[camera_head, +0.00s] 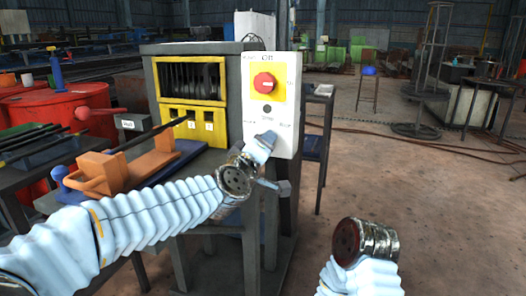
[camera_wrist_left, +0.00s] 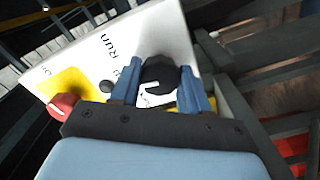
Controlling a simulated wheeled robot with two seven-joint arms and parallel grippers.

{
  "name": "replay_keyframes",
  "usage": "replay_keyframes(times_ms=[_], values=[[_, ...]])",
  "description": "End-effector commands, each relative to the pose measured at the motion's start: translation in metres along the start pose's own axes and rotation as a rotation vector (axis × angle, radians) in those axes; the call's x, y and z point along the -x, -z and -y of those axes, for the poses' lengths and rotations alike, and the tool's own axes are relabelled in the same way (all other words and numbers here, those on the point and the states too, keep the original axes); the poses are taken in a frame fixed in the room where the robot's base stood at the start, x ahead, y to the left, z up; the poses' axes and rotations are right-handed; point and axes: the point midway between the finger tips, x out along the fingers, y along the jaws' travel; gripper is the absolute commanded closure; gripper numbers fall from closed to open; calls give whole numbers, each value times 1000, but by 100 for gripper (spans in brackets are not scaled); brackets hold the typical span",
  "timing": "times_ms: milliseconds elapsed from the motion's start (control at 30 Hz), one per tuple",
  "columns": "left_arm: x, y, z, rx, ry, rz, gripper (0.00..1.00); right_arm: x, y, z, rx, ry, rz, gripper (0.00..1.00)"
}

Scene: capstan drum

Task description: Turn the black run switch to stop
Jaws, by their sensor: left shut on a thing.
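The black run switch (camera_wrist_left: 160,74) is a round dark knob with a pale mark, on the white control panel (camera_head: 288,62). In the left wrist view it sits between the two blue fingers of my left gripper (camera_wrist_left: 160,85), which is shut on it. The word "Run" is printed beside it. In the head view my left gripper (camera_head: 266,138) is at the lower part of the panel and hides the switch. My right arm shows at the bottom right, but its gripper is not in view.
Above the switch, a red knob (camera_head: 264,81) sits on a yellow plate, with a small dark round part (camera_head: 267,109) below it. Left of the panel are a yellow-framed machine window (camera_head: 190,80) and orange blocks (camera_head: 110,172). Open floor lies to the right.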

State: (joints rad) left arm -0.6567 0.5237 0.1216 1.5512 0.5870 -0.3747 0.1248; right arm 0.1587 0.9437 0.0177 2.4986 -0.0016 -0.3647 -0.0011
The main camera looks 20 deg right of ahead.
Motion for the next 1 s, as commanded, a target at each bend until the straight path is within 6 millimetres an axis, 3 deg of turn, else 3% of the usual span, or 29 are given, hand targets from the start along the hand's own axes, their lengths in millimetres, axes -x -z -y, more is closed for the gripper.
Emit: replay_keyframes(times_ms=[300, 800, 833, 1000], values=[[0, 0, 1, 109, 1, 0, 85, -4, 1, -3, -2, -2, -3, 100], [0, 0, 1, 127, 1, 0, 85, -4, 1, -4, -2, -2, -4, 100], [0, 0, 1, 127, 2, 0, 51, -4, 1, -4, -2, -2, -4, 100], [0, 0, 0, 127, 1, 0, 29, -4, 1, -3, -2, -2, -3, 100]])
